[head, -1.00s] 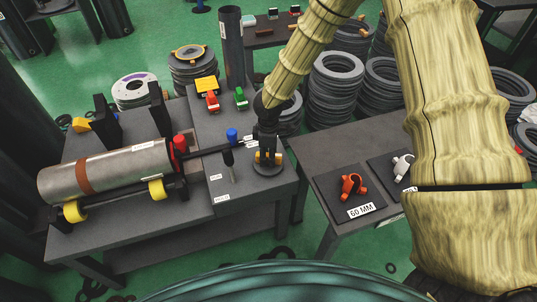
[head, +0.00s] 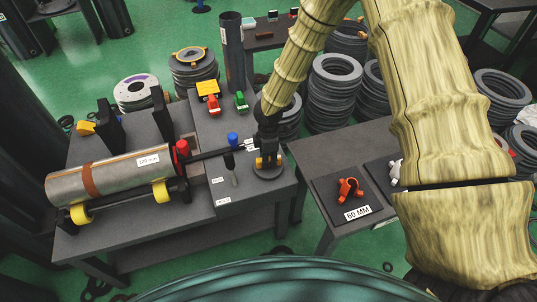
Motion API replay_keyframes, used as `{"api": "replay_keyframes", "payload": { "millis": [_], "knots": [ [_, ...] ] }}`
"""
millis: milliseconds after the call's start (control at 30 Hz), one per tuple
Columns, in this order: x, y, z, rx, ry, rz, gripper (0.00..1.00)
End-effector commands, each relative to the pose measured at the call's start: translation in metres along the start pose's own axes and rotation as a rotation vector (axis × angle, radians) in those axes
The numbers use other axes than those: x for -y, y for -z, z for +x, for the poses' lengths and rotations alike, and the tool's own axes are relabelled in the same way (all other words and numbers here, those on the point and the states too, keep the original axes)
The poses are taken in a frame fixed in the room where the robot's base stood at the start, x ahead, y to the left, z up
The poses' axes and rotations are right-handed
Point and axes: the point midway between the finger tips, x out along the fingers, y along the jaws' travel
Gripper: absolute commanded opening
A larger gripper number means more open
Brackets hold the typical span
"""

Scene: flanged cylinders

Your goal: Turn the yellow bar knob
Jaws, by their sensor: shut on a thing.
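The yellow bar knob (head: 259,162) sits on a dark round base (head: 268,172) at the right end of the grey workbench in the head view. My gripper (head: 267,158) points down over it from above, with its dark fingers around the bar. It is shut on the knob, and only small yellow parts show beside the fingers. The middle of the bar is hidden by the fingers.
A grey cylinder (head: 120,172) with a brown band lies on yellow rollers (head: 160,191) at left. Blue (head: 233,138) and red (head: 182,147) knobs stand near my gripper. A side table (head: 330,151) holds an orange clamp (head: 350,189). Ring stacks stand behind.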

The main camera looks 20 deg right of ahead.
Motion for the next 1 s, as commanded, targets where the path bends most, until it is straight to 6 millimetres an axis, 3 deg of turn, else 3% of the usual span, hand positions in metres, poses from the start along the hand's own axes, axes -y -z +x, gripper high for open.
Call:
{"api": "replay_keyframes", "payload": {
  "millis": [400,900,933,1000],
  "knots": [
    [-0.0005,0.0002,-0.0015,-0.001,-0.001,-0.194,0.00],
    [-0.0006,0.0001,-0.0001,-0.001,-0.001,-0.220,0.00],
    [-0.0006,0.0001,-0.0001,-0.001,-0.001,-0.220,0.25],
    [-0.0006,0.0000,-0.0001,-0.001,-0.001,-0.219,0.38]
  ]
}}
